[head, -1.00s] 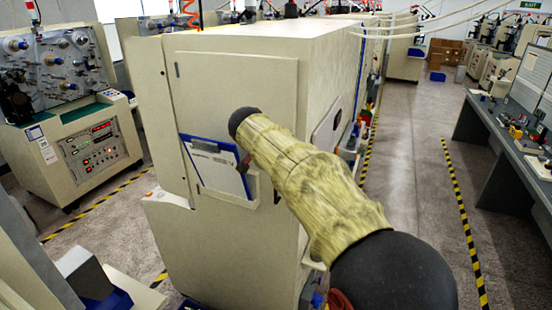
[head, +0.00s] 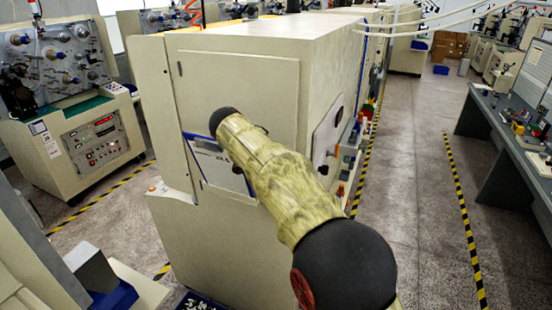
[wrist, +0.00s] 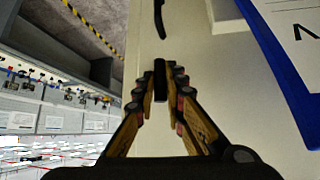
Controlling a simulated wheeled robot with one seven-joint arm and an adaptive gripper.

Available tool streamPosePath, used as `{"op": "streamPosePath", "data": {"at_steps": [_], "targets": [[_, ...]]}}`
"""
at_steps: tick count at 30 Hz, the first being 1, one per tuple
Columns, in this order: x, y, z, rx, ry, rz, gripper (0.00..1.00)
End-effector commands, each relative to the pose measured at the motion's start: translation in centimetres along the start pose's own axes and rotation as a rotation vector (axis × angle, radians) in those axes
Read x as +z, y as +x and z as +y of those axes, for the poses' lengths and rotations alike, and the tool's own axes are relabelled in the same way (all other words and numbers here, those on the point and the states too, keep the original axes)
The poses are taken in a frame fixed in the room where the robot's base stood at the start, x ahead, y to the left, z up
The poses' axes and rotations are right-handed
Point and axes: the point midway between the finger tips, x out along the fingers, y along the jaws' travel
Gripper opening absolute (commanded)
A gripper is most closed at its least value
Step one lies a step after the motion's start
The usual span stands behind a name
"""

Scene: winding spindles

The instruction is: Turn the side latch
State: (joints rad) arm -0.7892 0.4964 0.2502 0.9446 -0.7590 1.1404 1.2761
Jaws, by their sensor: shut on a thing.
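My gripper (wrist: 160,84) shows in the wrist view with its two fingers closed together at their tips. It is shut on a small black latch (wrist: 159,70) at the edge of the beige machine panel. The fingers cover part of the latch, so its exact angle is hard to tell. A second black handle (wrist: 159,18) stands clear of the fingers, at the top of the wrist view. In the head view my arm hides the gripper and the latch.
The beige cabinet (head: 235,85) fills the middle of the head view. A blue-framed sheet holder (head: 207,158) hangs on its front, and its blue edge (wrist: 275,60) is close to the fingers in the wrist view. The aisle (head: 405,180) on the right is clear.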

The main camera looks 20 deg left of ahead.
Motion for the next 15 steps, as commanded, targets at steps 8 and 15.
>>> {"op": "streamPosePath", "data": {"at_steps": [8,15], "targets": [[0.11,0.1,0.0,0.001,-0.001,-0.001,0.19],[0.03,-0.06,0.0,0.0,0.0,-0.001,0.19]]}}
